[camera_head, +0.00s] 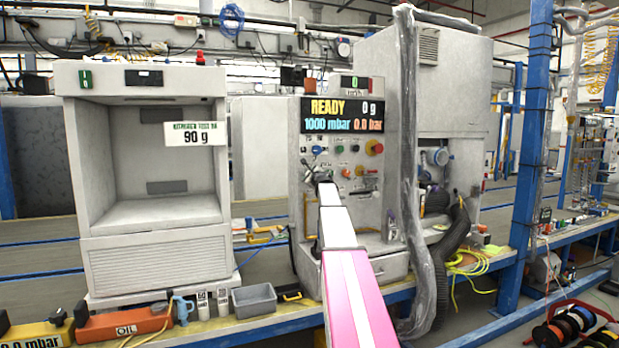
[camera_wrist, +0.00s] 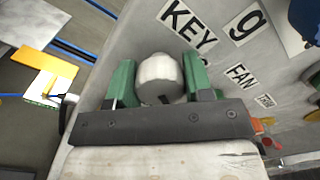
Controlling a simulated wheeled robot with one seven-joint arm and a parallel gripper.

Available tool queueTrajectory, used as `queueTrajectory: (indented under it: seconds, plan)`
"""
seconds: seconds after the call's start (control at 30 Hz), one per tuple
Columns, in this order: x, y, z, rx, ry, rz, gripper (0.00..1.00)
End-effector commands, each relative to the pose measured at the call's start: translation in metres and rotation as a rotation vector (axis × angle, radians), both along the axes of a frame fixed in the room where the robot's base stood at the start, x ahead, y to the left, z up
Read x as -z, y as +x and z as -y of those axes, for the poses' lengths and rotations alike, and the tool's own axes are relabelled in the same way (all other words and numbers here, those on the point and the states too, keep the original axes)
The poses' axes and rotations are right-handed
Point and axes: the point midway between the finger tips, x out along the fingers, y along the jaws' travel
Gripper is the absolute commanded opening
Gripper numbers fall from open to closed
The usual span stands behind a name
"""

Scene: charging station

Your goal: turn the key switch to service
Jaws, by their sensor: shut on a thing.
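The key switch (camera_wrist: 158,75) is a rounded pale grey knob on the panel, under a label reading KEY, in the wrist view. My gripper (camera_wrist: 155,85) has its two green fingers on either side of this knob, shut on it. In the head view my pink and white arm reaches up to the control panel (camera_head: 343,198), and my gripper (camera_head: 320,178) is at the panel's left side. There the arm's end hides most of the switch. The knob's turned position cannot be told. The display (camera_head: 342,115) reads READY, 0 g, 1000 mbar and 0.0 bar.
A red button (camera_head: 374,147) and several coloured knobs sit right of my gripper. An open grey cabinet (camera_head: 155,215) marked 90 g stands at left. A plastic-wrapped column (camera_head: 409,150) rises close on the right. A grey bin (camera_head: 254,299) and an orange OIL box (camera_head: 124,326) lie on the front bench.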

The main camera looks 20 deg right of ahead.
Motion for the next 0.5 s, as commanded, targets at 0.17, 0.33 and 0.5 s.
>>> queueTrajectory:
  seconds: [0.17, 0.33, 0.5]
  plan:
    - [0.0002, -0.0001, -0.0002, 0.0, -0.033, 0.001, 0.23]
    - [0.0004, -0.0002, -0.0003, 0.0, -0.117, 0.004, 0.23]
    - [0.0007, -0.0002, -0.0006, 0.0, -0.25, 0.009, 0.23]
